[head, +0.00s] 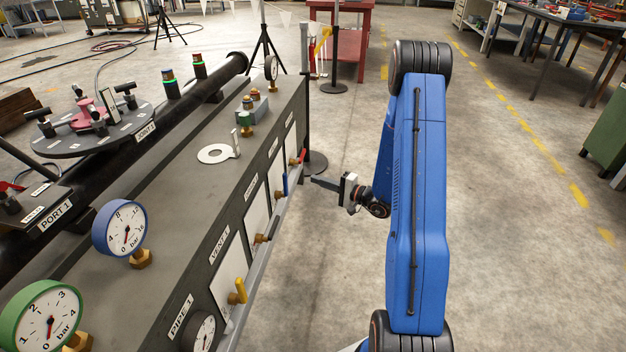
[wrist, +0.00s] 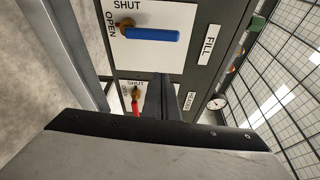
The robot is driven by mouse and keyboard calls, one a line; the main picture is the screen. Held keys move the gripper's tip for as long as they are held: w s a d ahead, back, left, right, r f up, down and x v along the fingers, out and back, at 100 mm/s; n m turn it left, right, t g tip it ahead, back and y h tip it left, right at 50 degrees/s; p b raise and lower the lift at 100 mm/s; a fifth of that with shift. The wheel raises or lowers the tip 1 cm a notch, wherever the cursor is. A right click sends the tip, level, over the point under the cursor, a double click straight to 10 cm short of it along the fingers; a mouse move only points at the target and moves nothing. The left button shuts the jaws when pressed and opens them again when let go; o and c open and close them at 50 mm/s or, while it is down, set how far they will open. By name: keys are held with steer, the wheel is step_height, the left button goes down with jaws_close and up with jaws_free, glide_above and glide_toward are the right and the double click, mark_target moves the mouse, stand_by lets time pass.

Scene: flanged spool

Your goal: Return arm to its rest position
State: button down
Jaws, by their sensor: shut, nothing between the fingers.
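My arm (head: 417,200) is blue and stands at the right of the bench, bent with its elbow up. My gripper (head: 322,183) points left toward the bench's front face, near the blue valve handle (head: 285,184), with a gap that I cannot measure. In the wrist view my gripper's fingers (wrist: 162,92) are together and hold nothing. The blue handle (wrist: 150,34) lies across its panel there, beside the FILL label (wrist: 211,45). The red handle (wrist: 136,108) shows lower, partly hidden by the gripper body.
The bench (head: 207,205) fills the left, with gauges (head: 120,228), a black pipe (head: 170,120) and a yellow handle (head: 240,290). A post on a round base (head: 317,163) stands beyond my gripper. The floor right of my arm is clear up to a green cabinet (head: 608,140).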

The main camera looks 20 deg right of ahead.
stand_by(0.5)
steer(key=s+a+r+n+g+y, duration=0.2)
steer(key=s+a+r+n+g, duration=0.2)
steer(key=s+a+r+g, duration=0.25)
steer(key=s+a+r+n+g+y, duration=0.25)
steer(key=s+a+r, duration=0.35)
steer(key=a+r, duration=0.3)
steer(key=s+a+r+n+g+h, duration=0.2)
steer(key=s+a, duration=0.1)
steer(key=s, duration=0.4)
steer(key=s+a+r+n+g+h, duration=0.1)
steer(key=s+a+n+g+h, duration=0.15)
steer(key=s, duration=0.45)
steer(key=s+d+r+t+h, duration=0.1)
steer(key=s+d+r+h, duration=0.1)
steer(key=s, duration=0.3)
steer(key=s+d+r+t+h, duration=0.1)
steer(key=s+d+r+h, duration=0.1)
steer(key=s+d+h, duration=0.2)
steer(key=s+d+r+n+t+h, duration=0.1)
steer(key=s+d+r+t+h, duration=0.1)
steer(key=s, duration=0.4)
steer(key=shift+s+d+r+h, duration=0.2)
steer(key=shift+d+r+h, duration=0.15)
steer(key=shift+d+h, duration=0.55)
